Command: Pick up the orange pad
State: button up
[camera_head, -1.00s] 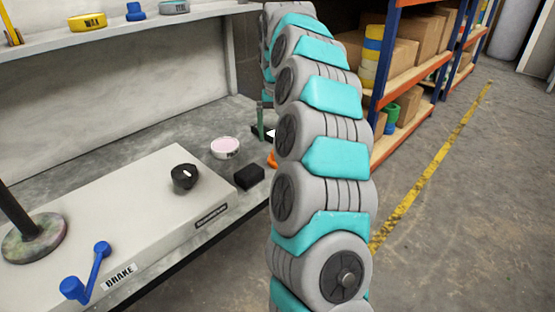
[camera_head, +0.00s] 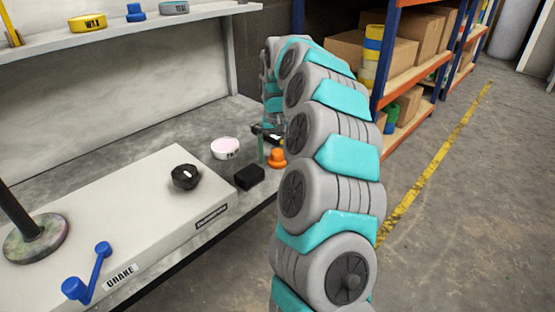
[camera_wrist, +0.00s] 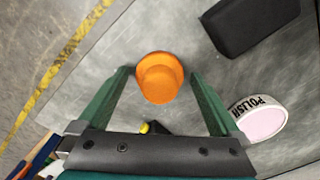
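The orange pad (camera_head: 277,159) is a small round piece with a narrower knob on top. It stands on the grey bench top near the front edge, just left of my arm in the head view. In the wrist view the orange pad (camera_wrist: 160,78) lies between and slightly beyond the two green fingertips. My gripper (camera_wrist: 159,73) is open, with a finger on each side of the pad and a visible gap to each.
A black block (camera_head: 249,177) and a white polish tin (camera_head: 225,148) stand close by on the bench (camera_head: 205,133). A pale box (camera_head: 120,215) with a black knob (camera_head: 185,177) and a blue brake lever (camera_head: 88,273) is at left. A shelf (camera_head: 120,30) runs above.

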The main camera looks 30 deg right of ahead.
aim_at(278, 152)
jog(key=c, duration=1.3)
jog(key=shift+r, duration=0.1)
notch_tip(278, 152, up, 10)
jog(key=shift+f, duration=0.1)
jog(key=o, duration=0.8)
jog(key=c, duration=0.6)
